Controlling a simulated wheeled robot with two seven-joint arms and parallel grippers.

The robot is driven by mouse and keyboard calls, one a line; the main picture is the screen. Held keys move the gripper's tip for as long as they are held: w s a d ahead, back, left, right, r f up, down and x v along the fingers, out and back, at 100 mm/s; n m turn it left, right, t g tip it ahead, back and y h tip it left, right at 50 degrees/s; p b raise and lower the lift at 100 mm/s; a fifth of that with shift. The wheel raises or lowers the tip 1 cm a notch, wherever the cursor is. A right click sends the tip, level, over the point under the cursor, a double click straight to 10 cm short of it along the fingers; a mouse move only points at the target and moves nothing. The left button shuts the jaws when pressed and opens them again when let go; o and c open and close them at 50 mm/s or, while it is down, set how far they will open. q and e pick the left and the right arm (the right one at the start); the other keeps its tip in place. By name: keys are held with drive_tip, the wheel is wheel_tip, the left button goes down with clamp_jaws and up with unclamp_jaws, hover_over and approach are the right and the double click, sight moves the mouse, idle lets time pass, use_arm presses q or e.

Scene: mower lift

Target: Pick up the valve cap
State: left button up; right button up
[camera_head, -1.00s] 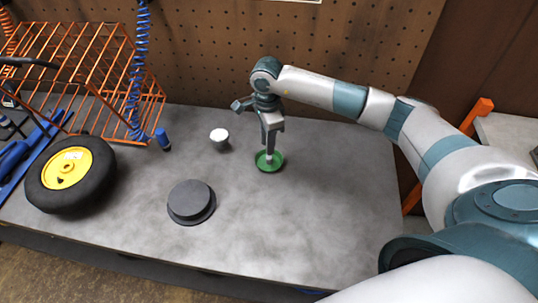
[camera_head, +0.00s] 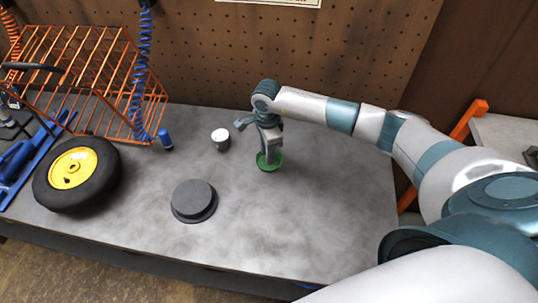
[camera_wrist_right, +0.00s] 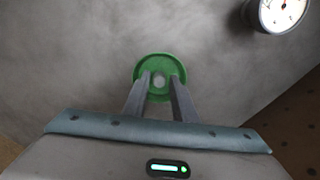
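A small green dish (camera_head: 263,167) stands on the workbench; it also shows in the right wrist view (camera_wrist_right: 159,58). A small pale round piece (camera_wrist_right: 158,81), which looks like the valve cap, lies in the dish's middle. In the head view the gripper hides it. My right gripper (camera_wrist_right: 160,77) points down at the dish, its two fingers apart on either side of the pale piece. No contact with it can be made out. The right gripper also shows in the head view (camera_head: 273,157). My left gripper is not in view.
A gauge with a white face (camera_head: 220,134) stands left of the dish. A dark round stepped disc (camera_head: 194,200) lies nearer the front. A tire with yellow hub (camera_head: 72,168), an orange wire rack (camera_head: 80,65) and a blue coiled hose (camera_head: 140,70) are at left. Bare bench (camera_head: 290,220) lies in front.

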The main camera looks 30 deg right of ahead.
drive_tip(key=shift+f, duration=0.75)
drive_tip(key=shift+c, duration=0.6)
clamp_jaws()
drive_tip(key=shift+r, duration=0.15)
